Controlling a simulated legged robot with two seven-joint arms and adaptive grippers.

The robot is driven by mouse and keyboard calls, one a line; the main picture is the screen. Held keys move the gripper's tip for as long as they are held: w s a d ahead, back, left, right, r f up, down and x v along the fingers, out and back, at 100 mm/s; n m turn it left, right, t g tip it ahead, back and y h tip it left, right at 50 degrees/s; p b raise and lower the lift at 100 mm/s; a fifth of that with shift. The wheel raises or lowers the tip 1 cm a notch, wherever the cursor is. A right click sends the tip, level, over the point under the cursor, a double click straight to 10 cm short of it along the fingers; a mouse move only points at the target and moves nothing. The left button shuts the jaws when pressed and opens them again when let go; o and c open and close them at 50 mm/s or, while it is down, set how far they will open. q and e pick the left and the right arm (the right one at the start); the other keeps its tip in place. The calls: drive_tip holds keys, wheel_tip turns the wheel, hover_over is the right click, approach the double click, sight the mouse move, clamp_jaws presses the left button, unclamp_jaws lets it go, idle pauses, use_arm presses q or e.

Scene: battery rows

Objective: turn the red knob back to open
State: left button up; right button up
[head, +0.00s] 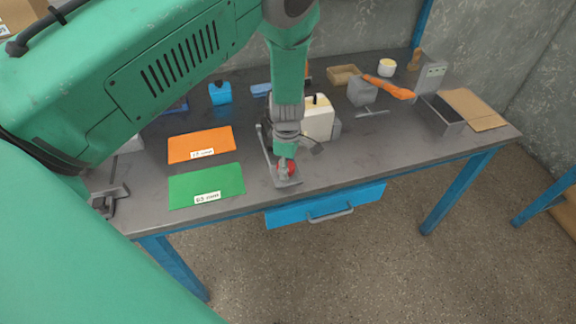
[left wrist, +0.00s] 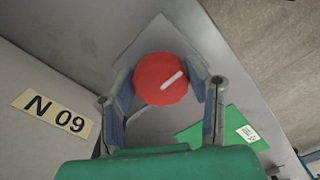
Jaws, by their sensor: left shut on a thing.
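The red knob (left wrist: 161,80) has a pale pointer line on its face and sits between the fingers of my left gripper (left wrist: 163,98) in the left wrist view. The pointer slants up to the right there. The gripper is shut on the knob. My right gripper does not show clearly in either view.
An orange mat (head: 200,143) and a green mat (head: 190,187) lie left of the knob. A cream box (head: 318,118) stands close behind it. A label "N 09" (left wrist: 57,116) is on a pale surface beside the gripper. A blue drawer (head: 325,205) hangs under the tabletop.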

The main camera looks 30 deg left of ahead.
use_arm(q)
drive_tip(key=o, duration=0.9)
drive_tip(key=shift+w+a+r, duration=0.15)
drive_tip(key=shift+w+r, duration=0.1)
drive_tip(key=shift+w, duration=0.1)
drive_tip(key=shift+o, duration=1.3)
drive_tip(key=shift+s+f, duration=0.15)
drive_tip(key=shift+r, duration=0.2)
wheel_tip(320, 180, up, 12)
drive_tip(key=shift+f, duration=0.25)
